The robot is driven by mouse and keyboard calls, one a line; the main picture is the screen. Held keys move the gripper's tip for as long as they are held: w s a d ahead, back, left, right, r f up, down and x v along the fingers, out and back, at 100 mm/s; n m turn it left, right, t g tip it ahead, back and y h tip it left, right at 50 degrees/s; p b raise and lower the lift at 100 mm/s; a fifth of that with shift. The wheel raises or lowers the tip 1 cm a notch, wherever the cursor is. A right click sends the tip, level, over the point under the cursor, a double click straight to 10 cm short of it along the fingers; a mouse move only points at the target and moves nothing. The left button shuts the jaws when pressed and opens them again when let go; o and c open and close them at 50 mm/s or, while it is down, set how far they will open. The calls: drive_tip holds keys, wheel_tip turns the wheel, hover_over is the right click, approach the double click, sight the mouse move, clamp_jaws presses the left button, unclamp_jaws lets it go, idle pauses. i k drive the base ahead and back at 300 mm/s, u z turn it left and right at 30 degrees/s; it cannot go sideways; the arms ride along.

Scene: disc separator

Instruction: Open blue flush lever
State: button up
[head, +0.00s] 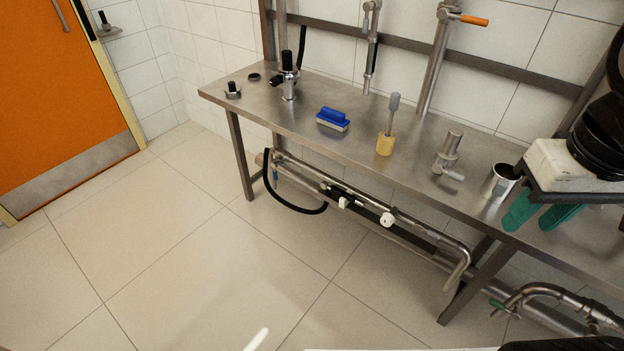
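A small blue piece (275,173), which looks like the blue flush lever, shows at the left end of the pipework under the steel table, beside a black hose. It is too small for me to tell its handle position. My gripper (531,224) is at the right edge of the view, with two teal fingers spread apart below a white and black body. It is open and looks empty. It is over the right part of the table, far to the right of the blue piece and not touching it.
The steel table (300,115) carries a blue brush (332,119), a yellow-based tool (386,143), a steel fitting (450,152) and a metal cup (499,182). A black hose (300,210) hangs under it. A green-handled valve (498,305) is low at right. The tiled floor (170,250) is clear.

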sight(274, 165)
drive_tip(key=z, duration=0.05)
drive_tip(key=k, duration=0.45)
drive_tip(key=u, duration=0.7)
drive_tip(key=i, duration=1.35)
drive_tip(key=z, duration=0.05)
